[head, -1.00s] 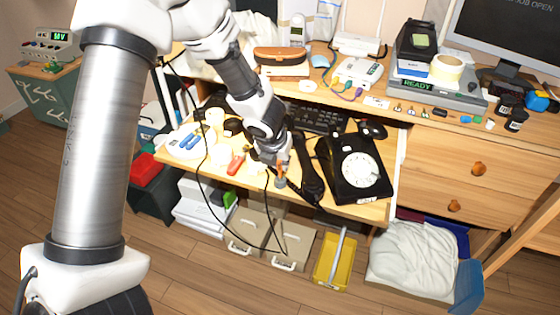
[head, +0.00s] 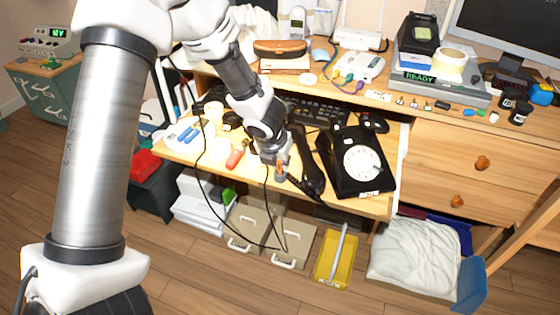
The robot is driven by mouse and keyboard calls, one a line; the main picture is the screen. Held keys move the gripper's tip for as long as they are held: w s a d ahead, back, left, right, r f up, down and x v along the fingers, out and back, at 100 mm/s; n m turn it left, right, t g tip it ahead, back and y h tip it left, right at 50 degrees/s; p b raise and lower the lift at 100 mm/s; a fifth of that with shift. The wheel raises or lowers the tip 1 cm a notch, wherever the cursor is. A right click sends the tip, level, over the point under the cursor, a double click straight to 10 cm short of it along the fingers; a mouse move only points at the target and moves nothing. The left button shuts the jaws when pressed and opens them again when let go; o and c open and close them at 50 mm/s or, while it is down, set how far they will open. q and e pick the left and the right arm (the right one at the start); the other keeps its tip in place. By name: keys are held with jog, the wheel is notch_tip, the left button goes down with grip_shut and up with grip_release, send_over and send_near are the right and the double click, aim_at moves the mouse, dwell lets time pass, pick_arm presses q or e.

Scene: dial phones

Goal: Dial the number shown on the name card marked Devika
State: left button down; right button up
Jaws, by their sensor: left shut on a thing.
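The black dial phone (head: 347,186) with its white round dial (head: 362,162) sits at the right of the pulled-out drawer board in the head view. Its black handset (head: 308,165) is off the cradle, on the phone's left side. My left gripper (head: 280,168) is at the handset's left side and is shut on it; the fingertips are small and partly hidden. A small white card (head: 378,96) lies on the desk top, its writing too small to read. I cannot make out a card marked Devika. My right gripper is out of view.
A black keyboard (head: 318,112) lies behind the phone. Small items line the desk edge. A yellow tray (head: 336,262) is on the floor below.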

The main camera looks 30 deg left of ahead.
pick_arm(q)
jog(key=c, duration=1.1)
grip_release()
jog(key=shift+o, duration=0.2)
jog(key=shift+r, duration=0.1)
jog(key=v, duration=1.1)
jog(key=shift+s+r, duration=0.2)
jog(key=shift+r, duration=0.15)
